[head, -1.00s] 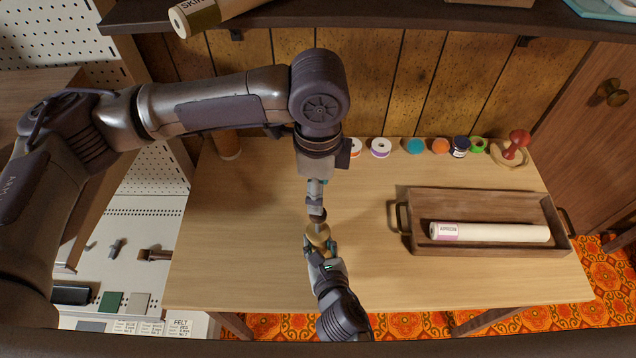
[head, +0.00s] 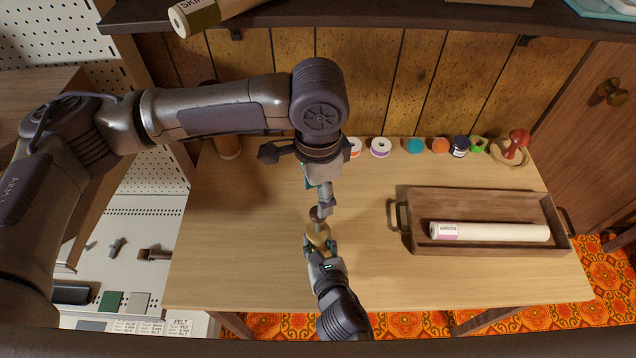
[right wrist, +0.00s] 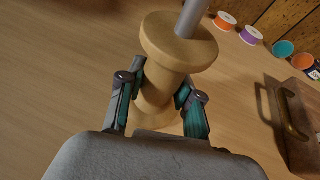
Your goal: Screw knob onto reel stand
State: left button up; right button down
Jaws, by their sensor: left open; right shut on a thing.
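The reel stand (head: 318,234) is a pale wooden spool shape upright on the table. In the right wrist view the stand (right wrist: 176,52) has a grey rod (right wrist: 192,17) rising from its top. My right gripper (head: 320,250) is shut around its waist, one finger on each side; it also shows in the right wrist view (right wrist: 160,95).
A wooden tray (head: 487,197) with a labelled cream roll (head: 490,232) stands on the right. Several thread spools (head: 381,148) and a red-topped item (head: 517,140) line the table's back. A brown cylinder (head: 229,147) stands back left. The table's left part is clear.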

pick_arm(q)
jog(key=shift+f, duration=3.1)
grip_shut()
jog(key=shift+m, duration=0.8)
jog(key=shift+o, duration=0.7)
grip_release()
notch_tip(320, 180, up, 12)
